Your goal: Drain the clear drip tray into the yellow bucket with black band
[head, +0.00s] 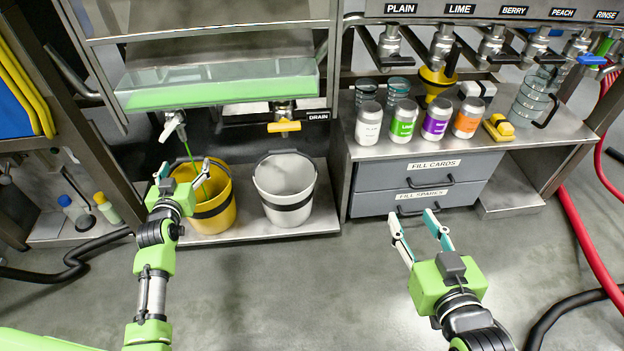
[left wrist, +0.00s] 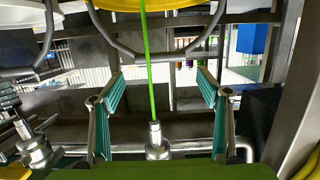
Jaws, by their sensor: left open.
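The clear drip tray (head: 220,92) holds a layer of green liquid and sits under the machine. A tap with a pale handle (head: 173,122) hangs below its left side. A thin green stream (head: 188,153) runs from this tap down into the yellow bucket with black band (head: 222,208); the stream also shows in the left wrist view (left wrist: 147,60). My left gripper (head: 180,168) is open and empty, below the tap and in front of the yellow bucket. In its wrist view the stream appears between the fingers (left wrist: 162,90). My right gripper (head: 415,218) is open and empty over the floor.
A white bucket with a dark band (head: 285,188) stands right of the yellow one, under a yellow-handled valve (head: 284,126) near the DRAIN label. Cans (head: 403,122) stand on the right counter. Bottles (head: 75,210) are at the left. The front floor is clear.

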